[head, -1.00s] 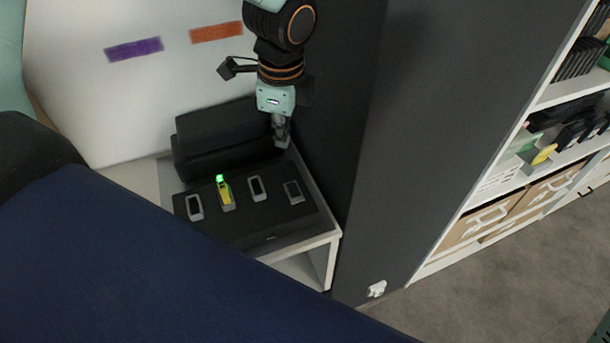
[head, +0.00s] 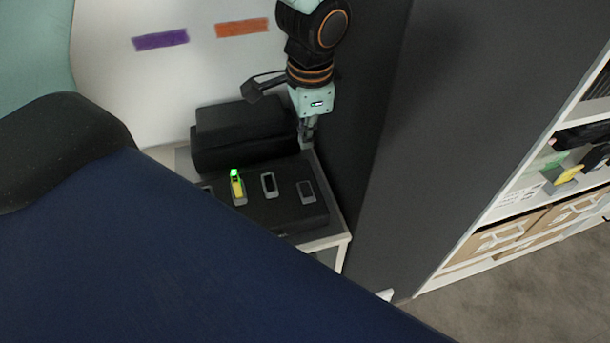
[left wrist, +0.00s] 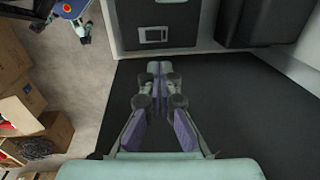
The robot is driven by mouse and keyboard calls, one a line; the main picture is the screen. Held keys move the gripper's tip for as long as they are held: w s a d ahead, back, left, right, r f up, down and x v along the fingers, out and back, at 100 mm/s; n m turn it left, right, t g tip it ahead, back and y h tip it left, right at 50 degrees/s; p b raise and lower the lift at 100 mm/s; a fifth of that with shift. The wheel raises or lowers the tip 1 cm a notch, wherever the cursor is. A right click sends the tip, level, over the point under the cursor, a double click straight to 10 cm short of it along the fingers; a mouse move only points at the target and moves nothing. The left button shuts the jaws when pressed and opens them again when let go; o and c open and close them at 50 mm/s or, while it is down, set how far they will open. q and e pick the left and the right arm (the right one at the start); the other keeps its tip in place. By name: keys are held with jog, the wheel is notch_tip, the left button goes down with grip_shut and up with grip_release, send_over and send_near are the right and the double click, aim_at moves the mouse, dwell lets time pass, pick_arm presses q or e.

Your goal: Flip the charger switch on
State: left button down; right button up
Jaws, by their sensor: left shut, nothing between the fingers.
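The charger (head: 285,212) is a flat black block with grey-rimmed slots on a white table. A yellow device with a lit green top (head: 237,186) stands in one slot; other visible slots look empty. In the left wrist view, part of the charger (left wrist: 125,24) shows at the top, with one slot. I cannot make out its switch. My left gripper (head: 307,138) is shut and empty near the charger's back right corner. In the left wrist view, its fingertips (left wrist: 160,67) are together, below the charger's edge in the picture. My right gripper is not in view.
A black case (head: 240,135) stands behind the charger. A dark wall (head: 385,170) rises close to the table's right side. White shelves with cartons (head: 510,230) stand farther right. A dark blue surface covers the lower left and hides part of the table.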

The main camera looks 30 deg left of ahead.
aim_at(305, 186)
pick_arm(q)
jog(key=f, duration=0.4)
jog(key=w+f+b, duration=0.1)
jog(key=f, duration=0.3)
jog(key=f+b, duration=0.1)
jog(key=f, duration=0.4)
jog(key=shift+w+a, duration=0.2)
jog(key=shift+a, duration=0.1)
jog(key=shift+a+f, duration=0.1)
jog(key=shift+f, duration=0.3)
jog(key=shift+s+a, duration=0.1)
jog(key=shift+a, duration=0.05)
jog(key=shift+f, duration=0.1)
jog(key=shift+w+f+b, duration=0.2)
jog(key=shift+f+b, duration=0.15)
jog(key=shift+b, duration=0.1)
jog(key=shift+s+r, duration=0.1)
jog(key=shift+s, duration=0.1)
